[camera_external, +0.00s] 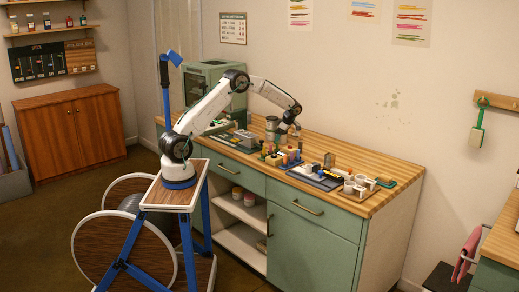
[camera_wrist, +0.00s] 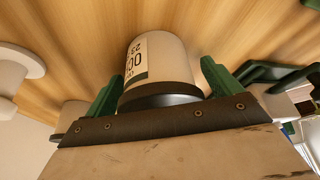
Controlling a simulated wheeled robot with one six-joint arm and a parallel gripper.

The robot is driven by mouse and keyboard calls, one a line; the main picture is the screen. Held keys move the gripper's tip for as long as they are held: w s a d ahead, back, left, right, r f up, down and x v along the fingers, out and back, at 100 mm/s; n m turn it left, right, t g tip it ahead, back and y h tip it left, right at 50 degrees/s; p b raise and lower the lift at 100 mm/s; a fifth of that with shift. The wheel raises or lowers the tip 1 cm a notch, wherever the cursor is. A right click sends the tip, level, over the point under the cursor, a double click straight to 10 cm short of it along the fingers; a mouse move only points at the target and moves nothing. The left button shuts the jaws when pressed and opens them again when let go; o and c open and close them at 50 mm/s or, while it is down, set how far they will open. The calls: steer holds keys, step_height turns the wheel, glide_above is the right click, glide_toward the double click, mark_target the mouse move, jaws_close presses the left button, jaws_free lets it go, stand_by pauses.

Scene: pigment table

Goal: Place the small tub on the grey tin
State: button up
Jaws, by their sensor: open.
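My gripper (camera_wrist: 160,95) has two green fingers that stand apart in the wrist view. A white cylindrical tub (camera_wrist: 158,55) with a printed label and a dark band lies between the fingers; I cannot tell whether they touch it. In the external view my gripper (camera_external: 290,133) is low over the middle of the wooden worktop, among small items. A greyish container (camera_external: 271,124) stands just left of it, possibly the grey tin. The small tub cannot be told apart clearly in the external view.
The worktop (camera_external: 390,165) is crowded around the gripper. To the right are a dark tray (camera_external: 318,181) and several white cups (camera_external: 357,183). A green box-shaped machine (camera_external: 205,80) stands at the left end. A pale spool-like object (camera_wrist: 18,68) shows left in the wrist view.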

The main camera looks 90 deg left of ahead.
steer(key=c, duration=1.2)
steer(key=shift+o, duration=0.2)
steer(key=shift+r, duration=0.1)
step_height(320, 180, up, 18)
